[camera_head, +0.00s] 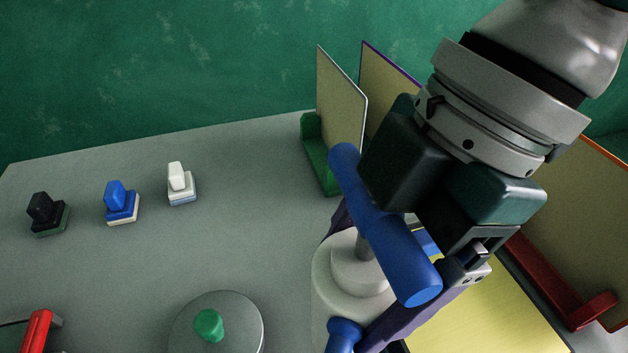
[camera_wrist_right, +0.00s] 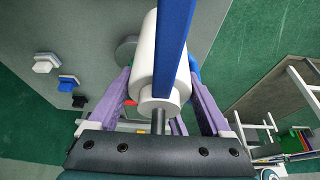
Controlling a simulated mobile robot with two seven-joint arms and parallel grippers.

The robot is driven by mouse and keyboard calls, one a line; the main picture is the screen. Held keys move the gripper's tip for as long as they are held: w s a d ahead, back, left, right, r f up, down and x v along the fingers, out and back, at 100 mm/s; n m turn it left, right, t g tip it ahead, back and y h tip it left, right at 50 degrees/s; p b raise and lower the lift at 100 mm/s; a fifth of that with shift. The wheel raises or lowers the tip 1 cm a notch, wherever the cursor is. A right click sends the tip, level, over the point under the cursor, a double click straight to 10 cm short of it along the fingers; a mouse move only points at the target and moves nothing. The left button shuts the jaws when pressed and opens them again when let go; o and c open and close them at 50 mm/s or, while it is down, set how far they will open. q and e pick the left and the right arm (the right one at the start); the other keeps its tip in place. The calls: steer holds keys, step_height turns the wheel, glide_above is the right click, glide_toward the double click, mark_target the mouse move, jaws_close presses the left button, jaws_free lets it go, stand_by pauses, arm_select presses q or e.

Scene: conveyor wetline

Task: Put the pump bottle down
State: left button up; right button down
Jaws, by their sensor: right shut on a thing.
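The pump bottle (camera_head: 325,290) has a white body and a long blue pump head (camera_head: 385,225) on a grey stem. My right gripper (camera_head: 358,282) comes from the upper right, its purple fingers on either side of the white body, shut on it. In the right wrist view the white bottle (camera_wrist_right: 147,55) lies between the purple fingers of the gripper (camera_wrist_right: 160,75), with the blue head across its front. The bottle's base is hidden, so I cannot tell whether it touches the grey table (camera_head: 240,240). My left gripper is not in view.
Black (camera_head: 45,213), blue (camera_head: 121,205) and white (camera_head: 180,185) small blocks stand at the left. A grey disc with a green knob (camera_head: 209,325) is left of the bottle. A red object (camera_head: 37,332) is at lower left. Upright panels (camera_head: 342,100) stand behind. The table's middle is clear.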

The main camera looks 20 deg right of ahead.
step_height(320, 180, down, 10)
steer(key=shift+r+b, duration=0.2)
steer(key=shift+b, duration=0.3)
steer(key=shift+f, duration=0.15)
jaws_free()
steer(key=p+v, duration=0.1)
steer(key=v, duration=1.1)
